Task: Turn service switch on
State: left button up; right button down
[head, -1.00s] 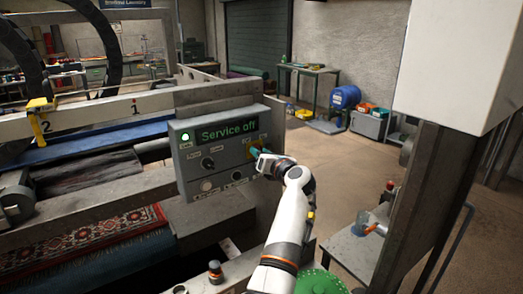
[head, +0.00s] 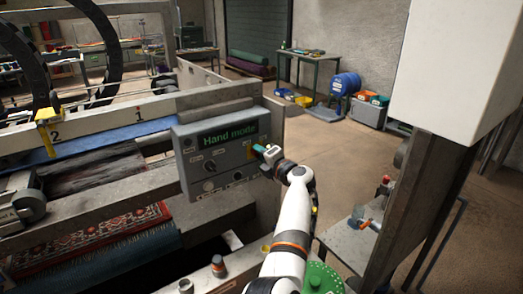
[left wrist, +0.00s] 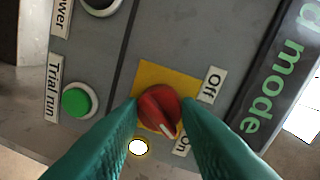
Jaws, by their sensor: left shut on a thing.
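The grey control panel (head: 222,181) has a display (head: 228,135) that reads "Hand mode" in green. In the left wrist view the service switch (left wrist: 159,107) is a red rotary knob on a yellow plate (left wrist: 153,73), with labels "Off" (left wrist: 211,85) and "On" (left wrist: 183,144). Its white pointer mark is turned towards "On". A round lamp (left wrist: 138,147) beside the plate glows white. My left gripper (head: 260,151) is at the panel's right side, its green fingers shut on the knob from both sides. The fingers hide part of the plate. My right gripper is not in view.
A green "Trial run" button (left wrist: 79,101) and another round control (left wrist: 101,3) sit near the knob. A patterned rug (head: 85,236) lies on the machine at the left. A grey pillar (head: 415,185) stands on the right. The floor (head: 325,140) behind the panel is open.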

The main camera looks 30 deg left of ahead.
pick_arm(q)
jog(key=shift+r+m+p, duration=0.15)
jog(key=shift+m+p, duration=0.2)
jog(key=shift+m, duration=0.25)
jog(key=o, duration=1)
jog(key=shift+d, duration=0.1)
